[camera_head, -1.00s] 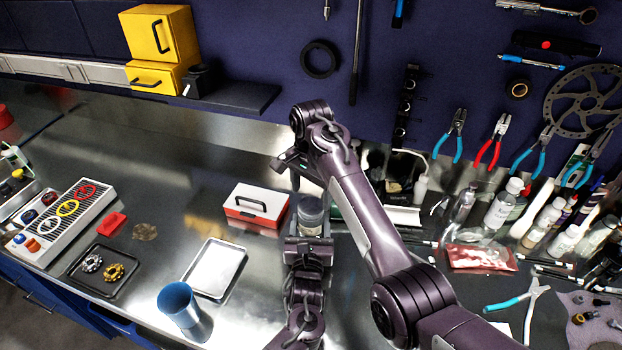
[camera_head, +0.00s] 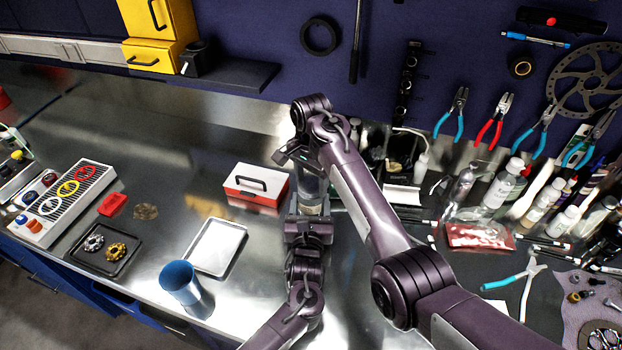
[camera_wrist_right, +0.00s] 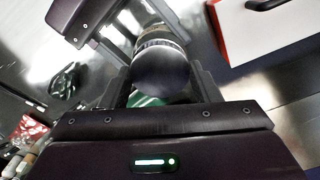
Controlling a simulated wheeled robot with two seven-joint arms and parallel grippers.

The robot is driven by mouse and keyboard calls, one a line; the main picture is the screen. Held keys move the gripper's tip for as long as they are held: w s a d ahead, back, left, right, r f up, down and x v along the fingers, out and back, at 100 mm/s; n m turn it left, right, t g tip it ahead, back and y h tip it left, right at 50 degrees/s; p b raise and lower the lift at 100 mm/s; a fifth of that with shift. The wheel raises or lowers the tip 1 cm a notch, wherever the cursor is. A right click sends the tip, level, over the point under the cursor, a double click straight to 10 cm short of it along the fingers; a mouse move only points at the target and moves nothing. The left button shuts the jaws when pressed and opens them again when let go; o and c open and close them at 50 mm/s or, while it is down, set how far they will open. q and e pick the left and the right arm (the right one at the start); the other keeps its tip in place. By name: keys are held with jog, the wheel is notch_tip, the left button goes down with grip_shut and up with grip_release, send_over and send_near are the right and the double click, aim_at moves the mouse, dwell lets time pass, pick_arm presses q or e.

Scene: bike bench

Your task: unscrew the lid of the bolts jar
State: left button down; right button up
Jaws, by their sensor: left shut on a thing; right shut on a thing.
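The bolts jar (camera_head: 312,188) is a clear jar just right of the red and white box in the head view. My left gripper (camera_head: 309,214) comes up from below and is shut around its body. My right gripper (camera_head: 301,157) is above the jar, shut on its dark round lid. In the right wrist view the lid (camera_wrist_right: 162,72) sits between the fingers of my right gripper (camera_wrist_right: 163,88), with part of the jar (camera_wrist_right: 153,35) showing beyond it. My right arm and gripper hide the lid in the head view. I cannot tell whether the jar touches the bench.
The red and white box (camera_head: 256,190) stands close to the left of the jar. A silver tray (camera_head: 216,247), a blue cup (camera_head: 179,281) and a black tray (camera_head: 78,262) lie farther left. Bottles and pliers (camera_head: 515,286) crowd the right side.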

jog(key=n, duration=1)
jog(key=o, duration=1.1)
